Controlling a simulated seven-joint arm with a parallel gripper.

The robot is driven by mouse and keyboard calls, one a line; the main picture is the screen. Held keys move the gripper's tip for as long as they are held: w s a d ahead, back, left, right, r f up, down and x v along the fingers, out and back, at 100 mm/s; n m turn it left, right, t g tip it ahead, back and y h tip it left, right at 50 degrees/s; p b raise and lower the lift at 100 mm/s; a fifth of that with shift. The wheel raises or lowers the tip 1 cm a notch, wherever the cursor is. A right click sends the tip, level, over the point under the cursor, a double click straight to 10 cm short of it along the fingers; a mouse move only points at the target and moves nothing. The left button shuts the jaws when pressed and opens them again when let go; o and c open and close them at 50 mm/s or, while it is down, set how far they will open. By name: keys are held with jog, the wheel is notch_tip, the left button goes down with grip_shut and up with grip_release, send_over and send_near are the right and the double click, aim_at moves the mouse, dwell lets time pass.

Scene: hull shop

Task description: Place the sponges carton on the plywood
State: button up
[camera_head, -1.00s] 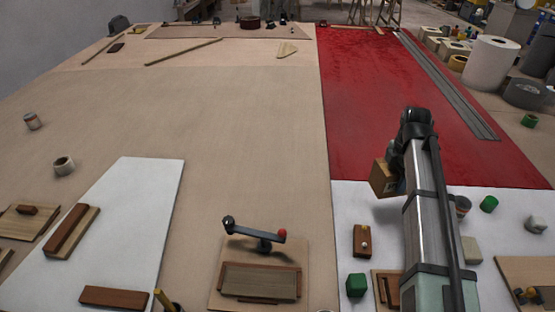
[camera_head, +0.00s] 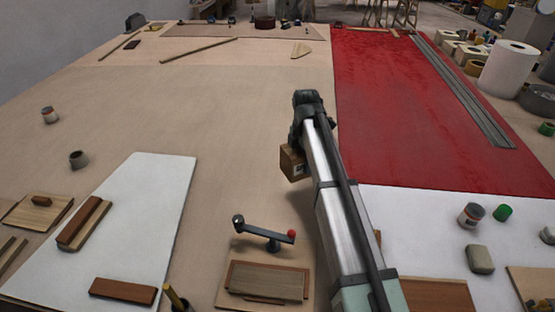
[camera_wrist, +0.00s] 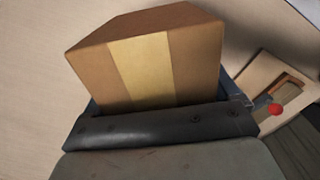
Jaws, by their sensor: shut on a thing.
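The sponges carton (camera_head: 292,163) is a small brown cardboard box held off the surface, with a dark mark on one side. My gripper (camera_head: 300,148) is shut on it. In the wrist view the carton (camera_wrist: 150,58), with a paler tape band, sits against my gripper (camera_wrist: 165,118); the fingertips are mostly hidden there. The plywood (camera_head: 220,125) is the large tan sheet across the middle of the bench. The carton is over its right part, left of the red sheet. How high it hangs is hard to tell.
A lever with a red knob (camera_head: 291,234) stands near the front, by a wooden block (camera_head: 265,281). A red sheet (camera_head: 420,120) lies right. A white panel (camera_head: 140,215) with wood blocks lies left. The plywood's middle is clear.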

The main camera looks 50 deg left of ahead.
jog(key=a, duration=0.1)
jog(key=w+a+m, duration=0.1)
jog(key=a, duration=0.1)
jog(key=shift+a+r+m, duration=0.1)
jog(key=shift+r+m, duration=0.05)
jog(key=shift+m, duration=0.15)
jog(key=shift+w+a+f+m, duration=0.15)
jog(key=shift+f+m, duration=0.7)
jog(key=shift+f, duration=0.8)
jog(key=shift+a+f+m, duration=0.15)
jog(key=shift+f+m, duration=0.65)
jog(key=shift+f, duration=0.8)
jog(key=shift+w+a+f+m, duration=0.15)
jog(key=shift+f+m, duration=0.7)
jog(key=shift+f, duration=0.8)
jog(key=shift+s+f, duration=0.1)
jog(key=shift+f, duration=0.05)
jog(key=o, duration=0.9)
jog(key=shift+o, duration=0.2)
notch_tip(320, 180, up, 12)
